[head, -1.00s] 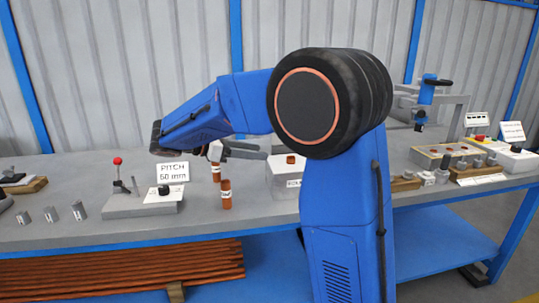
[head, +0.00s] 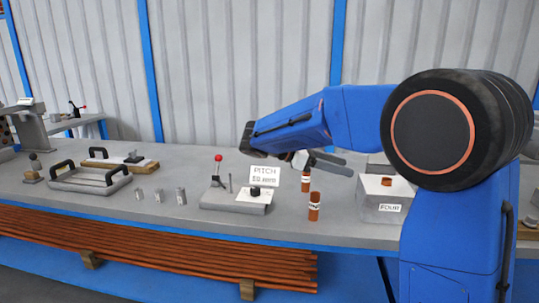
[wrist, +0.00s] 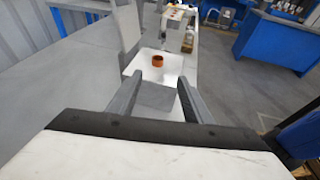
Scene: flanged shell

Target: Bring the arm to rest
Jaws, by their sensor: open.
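My blue arm reaches leftward over the workbench (head: 330,236) in the head view. My gripper (head: 328,160) shows partly behind the arm, above the bench. In the wrist view my gripper (wrist: 166,82) has its two fingers apart, with nothing held between them. Beyond the fingertips is a light box with an orange-brown ring or tube end (wrist: 157,61) on top. In the head view this box (head: 380,208) carries a label and a short copper-brown piece (head: 386,181).
Two brown labelled cylinders (head: 314,207) stand near the box. Left of them are a fixture with a red-knobbed lever (head: 218,158) and a PITCH sign (head: 264,177), several small metal blocks (head: 159,195) and a handled tray (head: 90,181). Brown tubes (head: 150,250) lie below the bench.

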